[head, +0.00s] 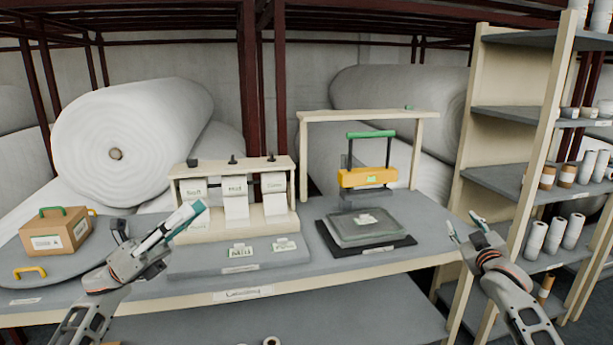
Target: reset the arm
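My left gripper (180,222) is at the end of the arm coming in from the lower left. It is raised in front of the left part of the workbench (270,285), and its teal and white tip overlaps the left side of the roll stand (246,213). Its finger gap and anything in it are unclear. My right gripper (465,226) is in front of the bench's right end, near the shelf unit. Its two fingertips look apart, with nothing seen between them.
An orange press with a green handle (368,177) stands over a grey pad (365,225) under a wooden frame. A cardboard box (52,238) sits at the left. A shelf unit (495,170) with small rolls is at the right. Large wadding rolls (130,125) lie behind.

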